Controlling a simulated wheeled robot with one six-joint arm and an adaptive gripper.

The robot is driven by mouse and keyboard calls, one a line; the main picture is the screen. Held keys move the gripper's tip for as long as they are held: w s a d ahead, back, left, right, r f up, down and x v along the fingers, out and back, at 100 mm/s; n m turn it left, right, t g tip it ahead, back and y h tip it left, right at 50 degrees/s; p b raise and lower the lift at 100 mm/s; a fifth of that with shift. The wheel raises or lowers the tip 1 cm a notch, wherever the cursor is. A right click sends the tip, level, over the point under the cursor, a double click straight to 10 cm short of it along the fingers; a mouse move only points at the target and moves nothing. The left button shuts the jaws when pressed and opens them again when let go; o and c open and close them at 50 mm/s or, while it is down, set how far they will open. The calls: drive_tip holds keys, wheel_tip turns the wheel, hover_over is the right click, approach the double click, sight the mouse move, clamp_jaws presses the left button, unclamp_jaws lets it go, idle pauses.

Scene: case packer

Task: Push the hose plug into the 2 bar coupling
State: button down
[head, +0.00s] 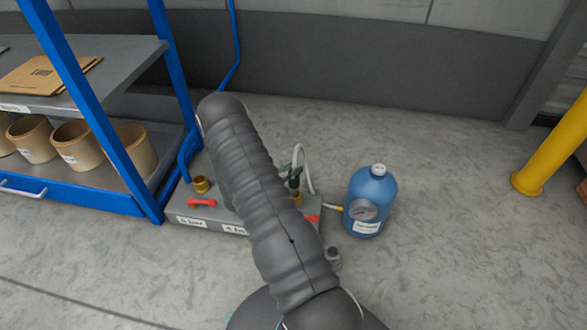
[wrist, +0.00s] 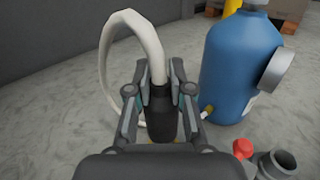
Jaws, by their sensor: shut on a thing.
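My gripper (wrist: 160,98) is shut on the dark hose plug (wrist: 160,122), which stands roughly upright between the fingers in the wrist view. A white hose (wrist: 128,25) rises from the plug and loops down to the left. In the head view my gripper (head: 293,184) is partly hidden behind my arm, above the right end of the grey coupling block (head: 178,208). A brass coupling (head: 297,200) shows just under the gripper. I cannot tell whether the plug is seated in it. The label at that coupling is hidden by my arm.
Another brass coupling (head: 201,185) and a red lever (head: 202,202) are on the block's left end. A blue tank (head: 372,190) with a gauge stands close on the right. A grey fitting (head: 334,258) is in front. A blue shelf rack (head: 130,170) stands left.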

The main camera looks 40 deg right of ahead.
drive_tip(key=shift+f+b, duration=1.15)
drive_tip(key=shift+f, duration=0.45)
drive_tip(key=shift+f+b, duration=0.4)
drive_tip(key=c, duration=1)
unclamp_jaws()
drive_tip(key=shift+o, duration=0.2)
drive_tip(key=a, duration=1.2)
drive_tip(key=shift+w, duration=0.45)
drive_tip(key=shift+f, duration=0.2)
